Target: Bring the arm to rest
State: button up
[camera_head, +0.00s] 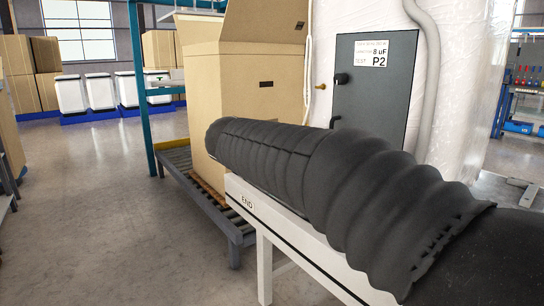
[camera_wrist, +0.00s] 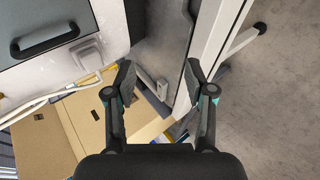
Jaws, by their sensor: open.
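My arm, in a black ribbed sleeve, reaches across the head view from the lower right toward the middle. My gripper is hidden in that view. In the wrist view my gripper (camera_wrist: 158,82) is open, with its two dark fingers apart and nothing between them. Beyond the fingers lie a white-edged rail and a grey surface. I cannot tell how far they are from the fingertips.
A tall open cardboard box (camera_head: 255,85) stands on a roller conveyor (camera_head: 196,184). A white-framed bench marked END (camera_head: 262,215) runs under my arm. A grey panel door marked P2 (camera_head: 378,95) is behind it. Floor (camera_head: 105,215) at left is clear.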

jog(key=s+d+f+m+g+y+p, duration=0.1)
jog(key=s+d+f+m+y+p, duration=0.1)
jog(key=s, duration=0.8)
jog(key=s+d+f+m+g+y+p, duration=0.1)
jog(key=s+d+f+m+y+p, duration=0.1)
jog(key=s+d, duration=0.4)
jog(key=s+d+f+m+y+p, duration=0.2)
jog(key=s+d+f+m+p, duration=0.1)
jog(key=s, duration=1.1)
jog(key=shift+d+f+m+g, duration=0.4)
jog(key=shift+d+f+m, duration=0.15)
jog(key=shift+m, duration=0.65)
